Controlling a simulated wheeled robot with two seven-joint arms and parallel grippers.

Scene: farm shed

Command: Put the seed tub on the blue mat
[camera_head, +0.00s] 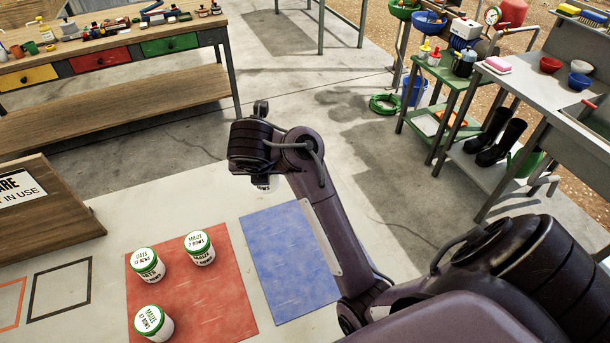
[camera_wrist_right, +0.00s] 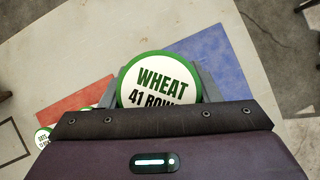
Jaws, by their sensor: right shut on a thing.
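My right gripper (camera_head: 262,176) is shut on a seed tub (camera_wrist_right: 158,78), a white tub with a green-rimmed lid reading "WHEAT 41 ROWS"; the end of the lettering is cut off by the gripper. In the head view most of this tub is hidden behind my wrist, and only a small white part shows under it. The blue mat (camera_head: 286,275) lies flat and bare on the pale surface; it also shows in the wrist view (camera_wrist_right: 215,65), beyond the tub. The held tub appears above the surface, near the mat's far edge. My left gripper is not in view.
A red mat (camera_head: 215,300) left of the blue mat bears an oats tub (camera_head: 148,266), a maize tub (camera_head: 199,249) and another maize tub (camera_head: 153,324). A wooden sign board (camera_head: 45,212) stands at the left. A workbench (camera_head: 120,97) and a sink bench (camera_head: 520,88) stand farther back.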

